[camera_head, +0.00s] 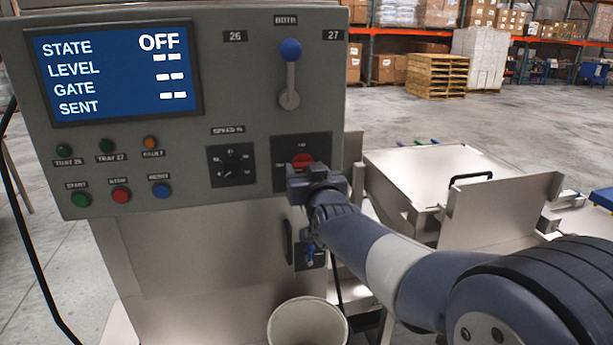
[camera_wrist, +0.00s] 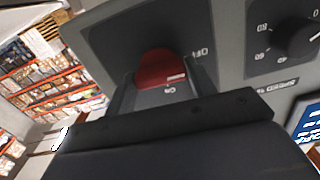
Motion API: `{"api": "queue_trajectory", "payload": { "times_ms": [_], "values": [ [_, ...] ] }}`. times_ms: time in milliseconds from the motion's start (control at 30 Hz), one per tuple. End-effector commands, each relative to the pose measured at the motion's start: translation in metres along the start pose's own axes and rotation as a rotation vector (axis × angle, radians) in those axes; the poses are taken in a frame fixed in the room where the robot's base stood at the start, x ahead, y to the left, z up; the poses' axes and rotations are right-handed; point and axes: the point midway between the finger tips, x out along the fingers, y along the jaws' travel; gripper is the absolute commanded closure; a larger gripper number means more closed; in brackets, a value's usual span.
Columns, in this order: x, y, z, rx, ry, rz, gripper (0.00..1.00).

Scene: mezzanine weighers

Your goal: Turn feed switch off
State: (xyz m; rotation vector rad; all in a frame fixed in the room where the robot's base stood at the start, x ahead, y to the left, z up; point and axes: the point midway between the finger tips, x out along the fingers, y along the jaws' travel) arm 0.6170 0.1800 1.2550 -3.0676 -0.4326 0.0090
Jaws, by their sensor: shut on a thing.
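The feed switch is a red knob (camera_head: 302,161) on a dark plate (camera_head: 284,178) at the lower right of the grey control panel (camera_head: 215,105). In the wrist view the red knob (camera_wrist: 160,70) sits between my fingers, with a pale mark on its face. My gripper (camera_head: 306,172) is at the panel and shut on this knob; it hides the knob's lower part in the head view. The panel's screen (camera_head: 115,68) reads STATE OFF, with dashes for LEVEL, GATE and SENT.
A black speed dial (camera_head: 232,165) is left of the switch, and a blue-knobbed lever (camera_head: 290,70) is above it. Coloured buttons (camera_head: 121,195) line the panel's lower left. A pale bucket (camera_head: 307,325) stands below. Metal trays (camera_head: 440,170) are at right.

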Motion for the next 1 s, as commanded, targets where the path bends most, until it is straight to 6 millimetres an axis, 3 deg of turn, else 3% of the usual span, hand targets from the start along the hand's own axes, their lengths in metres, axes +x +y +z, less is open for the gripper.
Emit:
{"api": "queue_trajectory", "payload": {
  "times_ms": [433, 467, 700, 1000],
  "values": [
    [0.0000, -0.0001, 0.0000, -0.063, -0.001, 0.000, 0.70],
    [0.0000, -0.0001, 0.0000, -0.062, -0.001, 0.000, 0.46],
    [0.0000, -0.0001, 0.0000, -0.060, 0.000, 0.000, 0.26],
    [-0.0020, -0.0001, 0.0000, -0.059, 0.000, 0.000, 0.25]
  ]
}}
